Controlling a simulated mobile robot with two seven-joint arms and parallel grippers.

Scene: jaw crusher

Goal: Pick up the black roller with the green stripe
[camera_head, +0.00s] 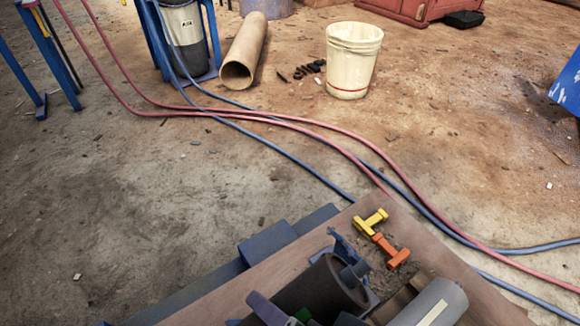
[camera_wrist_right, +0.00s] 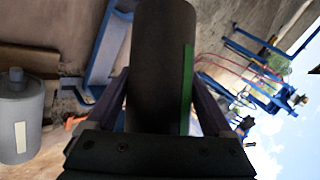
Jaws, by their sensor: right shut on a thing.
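The black roller (camera_head: 318,284) is a dark cylinder at the bottom of the head view, over the brown bench top. In the right wrist view the roller (camera_wrist_right: 160,60) stands between the two purple fingers, with its green stripe (camera_wrist_right: 187,90) along its right side. My right gripper (camera_wrist_right: 158,88) is shut on it. In the head view one purple finger (camera_head: 264,308) shows beside the roller, and a bit of green shows at the bottom edge. A blue cradle (camera_wrist_right: 108,48) lies beside the roller; I cannot tell whether they touch. My left gripper is not in view.
A grey roller with a white label (camera_head: 440,302) lies at the bottom right. A yellow T-handle (camera_head: 370,221) and an orange T-handle (camera_head: 390,250) lie on the bench top (camera_head: 450,268). Red and blue hoses (camera_head: 300,122) cross the floor. A white bucket (camera_head: 353,60) stands farther back.

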